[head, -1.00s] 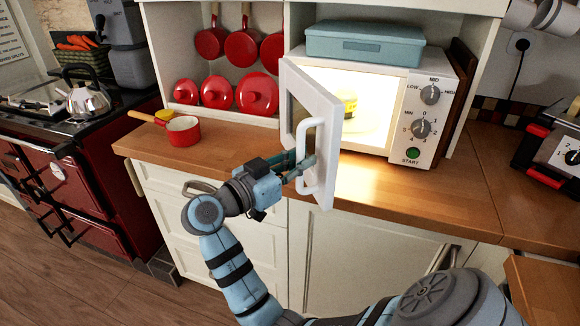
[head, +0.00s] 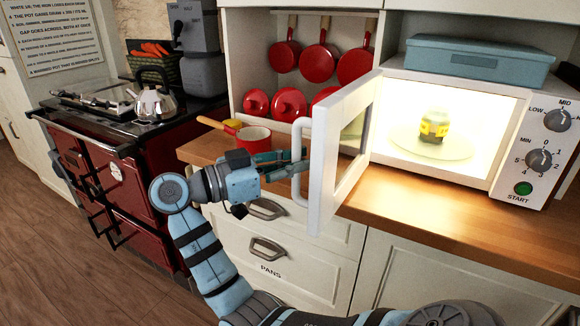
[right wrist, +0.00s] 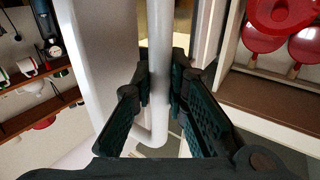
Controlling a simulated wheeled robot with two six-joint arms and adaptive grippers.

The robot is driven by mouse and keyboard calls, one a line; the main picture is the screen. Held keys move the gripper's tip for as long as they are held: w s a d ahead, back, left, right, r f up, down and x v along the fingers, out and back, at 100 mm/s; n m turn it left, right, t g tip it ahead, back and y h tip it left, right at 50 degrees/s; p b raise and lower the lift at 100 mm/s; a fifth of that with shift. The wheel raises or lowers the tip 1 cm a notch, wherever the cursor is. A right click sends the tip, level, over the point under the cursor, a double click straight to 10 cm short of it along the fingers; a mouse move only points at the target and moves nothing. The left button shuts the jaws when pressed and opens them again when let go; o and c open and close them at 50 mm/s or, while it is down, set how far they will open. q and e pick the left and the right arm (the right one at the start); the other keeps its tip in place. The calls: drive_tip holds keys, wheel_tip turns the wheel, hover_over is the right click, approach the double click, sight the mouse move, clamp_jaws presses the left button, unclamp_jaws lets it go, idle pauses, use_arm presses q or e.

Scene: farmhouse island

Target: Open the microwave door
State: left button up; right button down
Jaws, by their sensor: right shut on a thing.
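The white microwave (head: 508,150) stands on the wooden counter with its inside lit. Its door (head: 327,165) is swung wide open on its left side, sticking out past the counter's front edge. A jar with a yellow label (head: 434,126) stands on the turntable (head: 405,143) inside. My right gripper (head: 296,163) is shut on the white door handle (head: 299,138). In the right wrist view the handle (right wrist: 160,60) runs between the two dark fingers (right wrist: 160,88). My left gripper is not in view.
A small red saucepan (head: 254,138) stands on the counter (head: 400,196) behind my right gripper. A blue box (head: 478,58) lies on top of the microwave. Red pans (head: 320,62) hang on the left shelf. A dark red stove (head: 140,165) with a kettle (head: 152,100) is at the left.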

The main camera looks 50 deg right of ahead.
drive_tip(key=shift+w+r, duration=0.1)
drive_tip(key=shift+w, duration=0.2)
drive_tip(key=c, duration=1.6)
unclamp_jaws()
drive_tip(key=shift+o, duration=0.2)
drive_tip(key=v, duration=0.7)
drive_tip(key=shift+w+a, duration=0.15)
drive_tip(key=shift+a, duration=0.1)
